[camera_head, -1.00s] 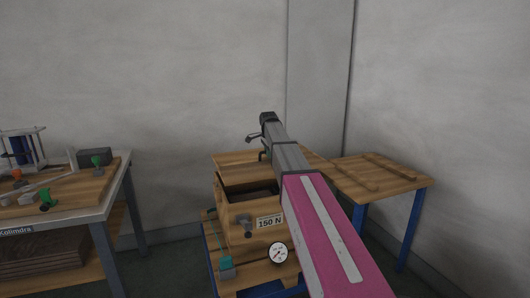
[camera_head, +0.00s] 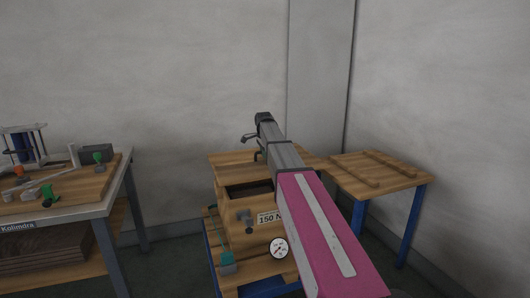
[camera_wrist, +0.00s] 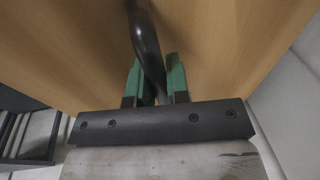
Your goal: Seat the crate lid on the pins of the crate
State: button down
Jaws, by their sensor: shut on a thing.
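The crate (camera_head: 237,232) is a wooden box with a "150 N" label and a round dial on its front. Its dark opening shows at the top. My gripper (camera_head: 261,155) is over the lid, partly hidden by my arm. In the wrist view its green fingers (camera_wrist: 156,82) are shut on the lid's black curved handle (camera_wrist: 146,40). I cannot make out the pins, or whether the lid touches the crate.
A wooden-topped table (camera_head: 385,172) with blue legs and two battens stands at the right. A workbench (camera_head: 70,217) with tools and a dark block (camera_head: 96,153) stands at the left. Grey walls close the corner behind. My arm hides the crate's right side.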

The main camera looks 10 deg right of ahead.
aim_at(265, 160)
jog(key=shift+f, duration=2.15)
jog(key=shift+f, duration=1.5)
jog(key=c, duration=1)
grip_release()
jog(key=r, duration=0.3)
jog(key=s+r, duration=0.1)
jog(key=r, duration=0.6)
jog(key=shift+s+a+r, duration=0.3)
jog(key=shift+s+a, duration=0.05)
